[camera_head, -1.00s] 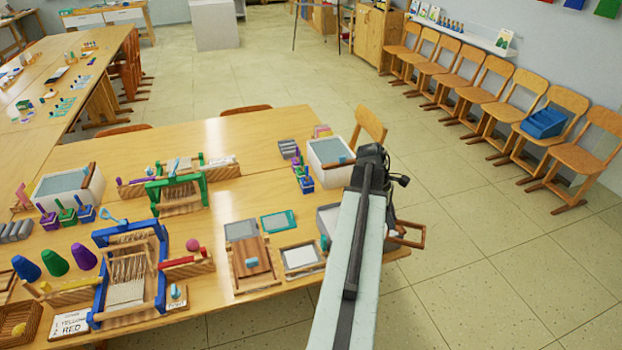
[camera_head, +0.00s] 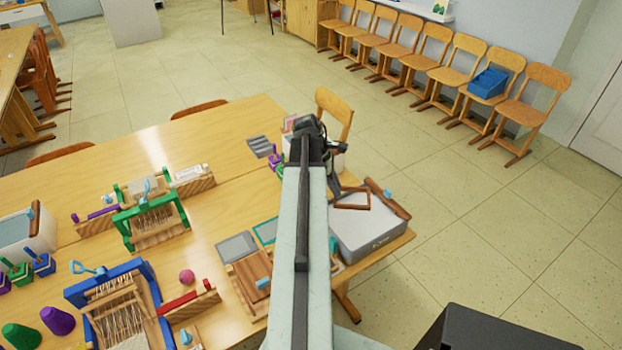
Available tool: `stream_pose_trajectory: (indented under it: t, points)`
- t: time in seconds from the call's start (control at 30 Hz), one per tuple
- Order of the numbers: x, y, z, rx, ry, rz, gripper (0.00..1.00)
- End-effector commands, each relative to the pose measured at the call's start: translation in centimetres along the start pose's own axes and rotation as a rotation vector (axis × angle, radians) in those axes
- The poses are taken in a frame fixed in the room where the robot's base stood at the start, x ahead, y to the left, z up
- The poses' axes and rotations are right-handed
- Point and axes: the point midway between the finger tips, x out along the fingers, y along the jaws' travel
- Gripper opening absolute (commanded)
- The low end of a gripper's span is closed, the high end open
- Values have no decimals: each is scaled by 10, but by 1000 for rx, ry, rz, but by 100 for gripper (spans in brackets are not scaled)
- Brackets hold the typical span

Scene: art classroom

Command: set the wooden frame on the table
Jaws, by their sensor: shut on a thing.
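The wooden frame (camera_head: 352,208) is a small brown rectangle with an open middle. My gripper (camera_head: 334,187) is shut on it at the far end of my arm, and the fingertips are small and dark in the view. The wooden table (camera_head: 228,118) fills the left and middle of the view. My arm hides part of its right side.
Looms, including a green one (camera_head: 150,222) and a blue one (camera_head: 115,300), crowd the left. Bare tabletop shows at the back. A chair (camera_head: 334,112) stands behind.

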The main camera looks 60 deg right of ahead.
Motion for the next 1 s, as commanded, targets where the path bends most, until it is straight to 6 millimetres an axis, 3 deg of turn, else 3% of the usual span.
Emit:
stream_pose_trajectory:
  t: [0.17, 0.5, 0.77, 1.0]
  points:
    - [4, 9, -13, -76, 6, 30, 0]
    - [16, 67, -70, -587, 1, 246, 0]
    - [17, 69, -72, -611, -2, 256, 0]
    - [30, 69, -78, -610, -1, 255, 0]
